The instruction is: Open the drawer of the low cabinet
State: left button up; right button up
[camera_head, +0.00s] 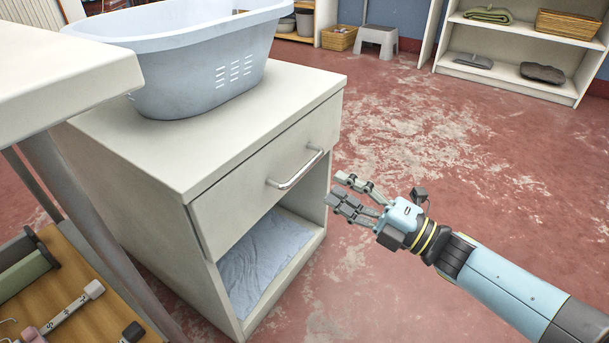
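The low cabinet (153,222) is cream-coloured and stands left of centre. Its drawer (232,205) is at the top of the front face and looks shut, with the front flush with the cabinet. A silvery bar handle (296,170) is fixed across the drawer front. My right gripper (337,190) comes in from the right and points left at the handle. It is open, with its two fingers apart and nothing between them. It is a short way to the right of the handle and does not appear to touch it. My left gripper is not in view.
A pale blue tub (200,75) stands on the cabinet top. Below the drawer is an open compartment with blue cloth (265,262). A white tabletop (60,85) juts in at left. A grey stool (377,40) and shelves (515,68) stand behind. The red floor is clear at right.

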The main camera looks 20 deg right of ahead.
aim_at(305, 166)
jog(key=b+x, duration=0.1)
jog(key=x, duration=0.7)
jog(key=shift+w+a, duration=0.15)
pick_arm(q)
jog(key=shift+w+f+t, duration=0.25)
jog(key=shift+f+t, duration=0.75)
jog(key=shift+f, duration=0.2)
pick_arm(e)
jog(key=shift+c, duration=0.2)
grip_shut()
jog(key=shift+f, duration=0.1)
